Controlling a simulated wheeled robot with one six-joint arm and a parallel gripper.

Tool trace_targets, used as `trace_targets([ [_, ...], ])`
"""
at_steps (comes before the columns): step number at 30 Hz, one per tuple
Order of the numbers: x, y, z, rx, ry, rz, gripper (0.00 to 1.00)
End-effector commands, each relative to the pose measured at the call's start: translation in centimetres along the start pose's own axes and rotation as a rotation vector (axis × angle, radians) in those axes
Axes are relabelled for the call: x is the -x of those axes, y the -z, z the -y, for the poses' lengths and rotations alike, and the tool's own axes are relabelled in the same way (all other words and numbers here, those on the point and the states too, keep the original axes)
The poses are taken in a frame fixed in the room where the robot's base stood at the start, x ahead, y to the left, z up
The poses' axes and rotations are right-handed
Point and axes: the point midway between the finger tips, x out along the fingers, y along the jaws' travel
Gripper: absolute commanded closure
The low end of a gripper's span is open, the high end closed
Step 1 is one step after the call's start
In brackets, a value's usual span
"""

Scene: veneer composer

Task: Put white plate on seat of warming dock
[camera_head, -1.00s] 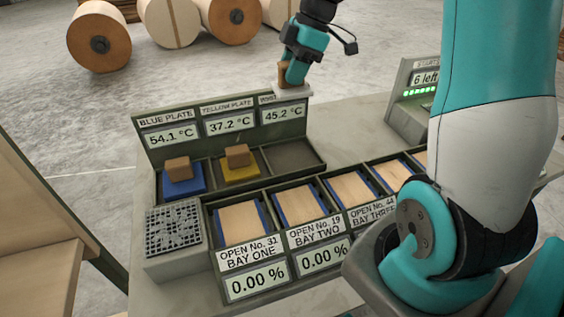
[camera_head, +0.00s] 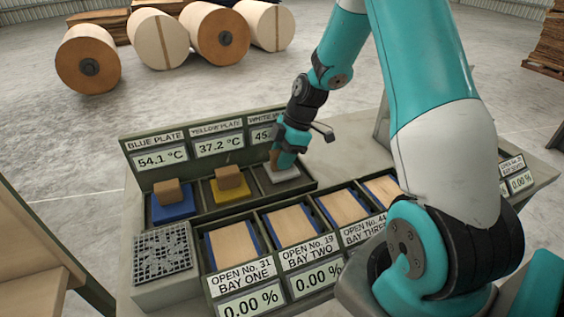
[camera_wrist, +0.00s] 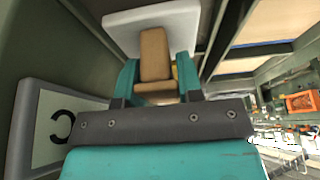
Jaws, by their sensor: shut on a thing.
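The white plate (camera_head: 288,174) is in the third seat (camera_head: 291,187) of the warming dock (camera_head: 130,172), under the white-plate display. It looks level. I cannot tell whether it rests on the seat or hangs just above it. My gripper (camera_head: 278,163) comes down from above and is shut on the plate's brown block handle. In the wrist view the handle (camera_wrist: 154,52) sits between the teal fingers (camera_wrist: 157,78), with the white plate (camera_wrist: 186,22) beyond it. The arm hides part of the white-plate display.
The blue plate (camera_head: 172,209) and yellow plate (camera_head: 230,191), each with a brown block, occupy the other two seats. Open bays with wood sheets (camera_head: 232,245) line the front. A grey perforated block (camera_head: 163,253) stands at the left. The dock's back panel (camera_head: 215,162) rises close behind the plate.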

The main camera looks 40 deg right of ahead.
Motion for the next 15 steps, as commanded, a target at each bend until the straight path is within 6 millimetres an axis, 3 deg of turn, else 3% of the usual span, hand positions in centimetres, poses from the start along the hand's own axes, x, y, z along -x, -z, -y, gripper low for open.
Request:
trace_targets([
  [4, -1.8, -0.8, 0.1, -0.002, 0.002, 0.0, 0.95],
  [13, -2.1, -0.9, 0.0, -0.001, 0.0, 0.0, 0.95],
  [14, -2.1, -0.9, 0.0, -0.001, 0.001, 0.001, 0.64],
  [15, -2.0, -0.8, 0.0, -0.001, 0.0, 0.001, 0.55],
])
